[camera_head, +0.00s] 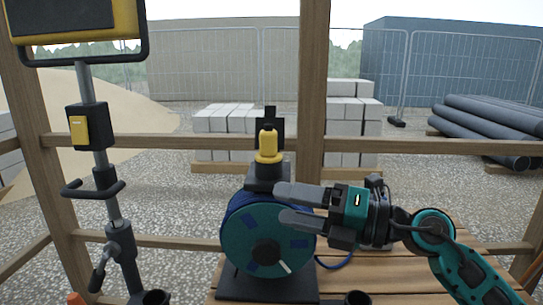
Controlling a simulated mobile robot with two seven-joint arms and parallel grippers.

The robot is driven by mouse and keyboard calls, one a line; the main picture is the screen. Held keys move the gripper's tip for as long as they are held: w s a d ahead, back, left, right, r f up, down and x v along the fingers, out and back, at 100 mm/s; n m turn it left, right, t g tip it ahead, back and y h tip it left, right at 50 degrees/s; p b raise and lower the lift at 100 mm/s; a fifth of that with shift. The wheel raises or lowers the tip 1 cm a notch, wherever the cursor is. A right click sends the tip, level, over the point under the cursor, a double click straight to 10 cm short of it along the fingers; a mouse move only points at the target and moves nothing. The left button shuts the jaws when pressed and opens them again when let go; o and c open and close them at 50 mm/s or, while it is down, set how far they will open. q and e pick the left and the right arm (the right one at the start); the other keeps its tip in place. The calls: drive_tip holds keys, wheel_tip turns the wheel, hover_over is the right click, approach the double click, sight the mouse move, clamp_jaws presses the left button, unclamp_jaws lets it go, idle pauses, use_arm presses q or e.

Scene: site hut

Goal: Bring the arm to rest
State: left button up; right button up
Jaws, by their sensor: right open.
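My right arm comes in from the lower right, and its gripper (280,205) points left in the middle of the view. Its two grey fingers are apart with nothing seen between them. The fingers show in front of the upper part of a blue and teal reel (240,248) and hide some of it. I cannot tell whether they touch the reel. My left gripper does not show.
The reel stands on a slatted wooden table (385,280). A yellow-topped device (268,146) sits above the reel. A black stand with a yellow box (80,128) rises at the left. Wooden posts and rails (420,146) border the hut.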

drive_tip(key=d+r+m+t+h, duration=0.2)
drive_tip(key=d+m+t+h, duration=0.5)
drive_tip(key=m+t, duration=0.95)
drive_tip(key=s+d+f+m+g+h, duration=0.2)
drive_tip(key=d+f+m+g+h, duration=0.2)
drive_tip(key=d+f+m+h, duration=0.8)
drive_tip(key=s+f+m+g, duration=0.6)
drive_tip(key=s+f+g, duration=0.2)
drive_tip(key=f, duration=0.4)
drive_tip(key=s+a+f+g+y, duration=0.1)
drive_tip(key=s+f+g, duration=0.3)
drive_tip(key=s, duration=0.4)
drive_tip(key=s+a+f+g+y, duration=0.1)
drive_tip(key=s+f+g, duration=0.25)
drive_tip(key=s, duration=0.45)
use_arm(q)
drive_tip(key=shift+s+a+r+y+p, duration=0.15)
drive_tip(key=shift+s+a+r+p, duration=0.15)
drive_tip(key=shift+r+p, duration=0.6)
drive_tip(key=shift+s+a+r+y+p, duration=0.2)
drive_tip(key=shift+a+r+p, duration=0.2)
drive_tip(key=shift+p, duration=0.85)
use_arm(e)
drive_tip(key=w+a+f+t+y, duration=0.1)
drive_tip(key=w+a+f+t, duration=0.2)
drive_tip(key=w+f+t, duration=0.2)
drive_tip(key=shift+w+t+y, duration=0.4)
drive_tip(key=shift+w+t, duration=0.9)
drive_tip(key=shift+w, duration=0.3)
